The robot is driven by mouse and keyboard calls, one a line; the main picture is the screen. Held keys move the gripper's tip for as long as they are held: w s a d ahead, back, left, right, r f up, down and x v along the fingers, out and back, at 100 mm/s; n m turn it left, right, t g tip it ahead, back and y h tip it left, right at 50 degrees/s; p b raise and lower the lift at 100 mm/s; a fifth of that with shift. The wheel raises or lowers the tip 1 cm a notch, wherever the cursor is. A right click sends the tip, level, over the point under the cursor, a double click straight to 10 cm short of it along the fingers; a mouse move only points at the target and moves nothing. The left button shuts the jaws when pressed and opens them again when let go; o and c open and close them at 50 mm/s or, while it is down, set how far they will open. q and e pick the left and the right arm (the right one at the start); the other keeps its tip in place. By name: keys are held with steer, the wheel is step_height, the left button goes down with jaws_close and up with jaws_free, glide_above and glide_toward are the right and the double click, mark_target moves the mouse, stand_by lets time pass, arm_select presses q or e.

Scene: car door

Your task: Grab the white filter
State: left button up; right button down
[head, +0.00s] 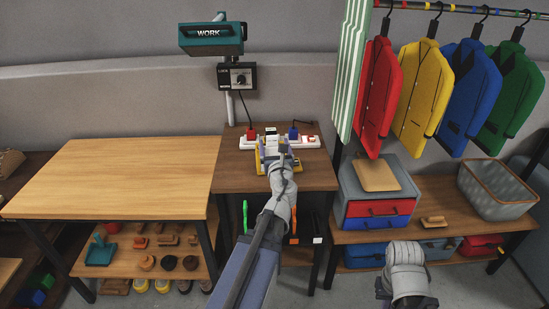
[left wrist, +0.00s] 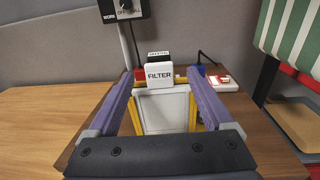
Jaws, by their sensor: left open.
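The white filter (left wrist: 160,73), with a block lettered FILTER on top, stands in a yellow-edged frame (left wrist: 193,108) on a wooden table in the left wrist view. A pale panel shows below the lettered block. My left gripper (head: 272,148) is open, its two purple fingers spread to either side of the filter in the left wrist view. No contact with it is visible. In the head view the gripper and wrist hide most of the filter. Of my right arm only a grey part shows at the bottom right; its gripper cannot be made out.
A red-and-white power strip (head: 307,142) with plugs lies behind the gripper. A WORK lamp (head: 212,38) and a control box (head: 237,77) are above. A bare wooden table (head: 110,175) is at left. Jackets hang at right above drawers (head: 375,208) and a grey basket (head: 497,190).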

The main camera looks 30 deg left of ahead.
mark_target(272, 137)
arm_select(q)
steer(key=shift+x, duration=3.8)
steer(key=shift+s, duration=0.1)
jaws_close()
